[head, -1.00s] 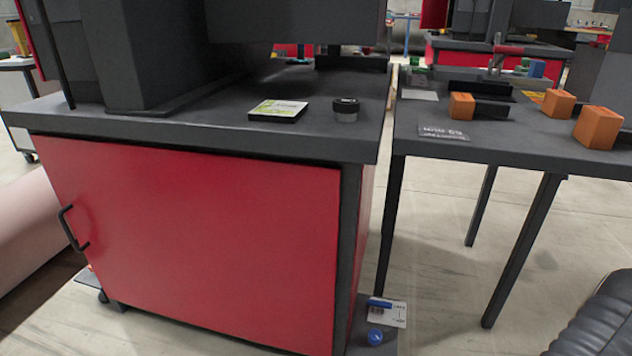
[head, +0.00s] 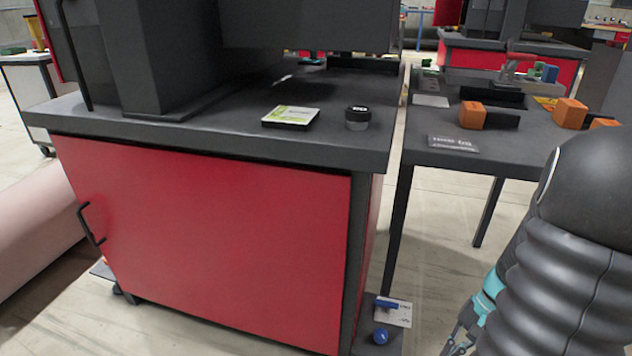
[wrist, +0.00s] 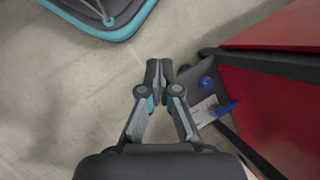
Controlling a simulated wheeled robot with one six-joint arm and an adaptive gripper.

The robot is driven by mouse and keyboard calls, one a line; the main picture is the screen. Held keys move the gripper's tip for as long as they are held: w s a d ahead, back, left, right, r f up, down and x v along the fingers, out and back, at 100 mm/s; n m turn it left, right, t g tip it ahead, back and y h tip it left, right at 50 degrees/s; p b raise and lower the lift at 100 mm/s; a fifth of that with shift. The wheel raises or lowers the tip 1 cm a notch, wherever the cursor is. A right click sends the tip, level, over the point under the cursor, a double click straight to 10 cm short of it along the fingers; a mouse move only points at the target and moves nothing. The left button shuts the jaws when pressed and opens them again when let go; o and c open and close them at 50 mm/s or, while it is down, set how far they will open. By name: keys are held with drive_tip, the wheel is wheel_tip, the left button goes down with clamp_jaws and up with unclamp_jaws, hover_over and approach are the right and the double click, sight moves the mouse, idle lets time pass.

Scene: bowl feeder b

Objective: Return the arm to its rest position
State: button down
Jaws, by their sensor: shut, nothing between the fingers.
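My arm stands at the right edge of the head view, a dark ribbed sleeve with teal parts. My gripper (head: 456,346) shows only in part at the bottom of that view, pointing down beside the red cabinet. In the wrist view my gripper (wrist: 160,68) has its fingertips together, with nothing between them, above the pale floor. No task object is in its grasp.
The red cabinet (head: 200,235) stands to the left; a black tin (head: 357,118) and a flat box (head: 290,117) lie on its top. A blue ball (wrist: 206,83) sits on a low ledge. Orange blocks (head: 472,115) stand on the right table (head: 520,155).

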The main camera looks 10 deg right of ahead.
drive_tip(key=a+r+n+t+h+p, duration=0.2)
drive_tip(key=a+r+n, duration=0.3)
drive_tip(key=a+r, duration=0.4)
drive_tip(key=s+a+r+n+t+h+p, duration=0.1)
drive_tip(key=a+r+n+t+h+p, duration=0.2)
drive_tip(key=a+r, duration=0.6)
wheel_tip(320, 180, up, 9)
drive_tip(key=shift+s+a+f+n+t, duration=0.1)
drive_tip(key=shift+s+a+n+t, duration=0.15)
drive_tip(key=shift+n+t, duration=0.65)
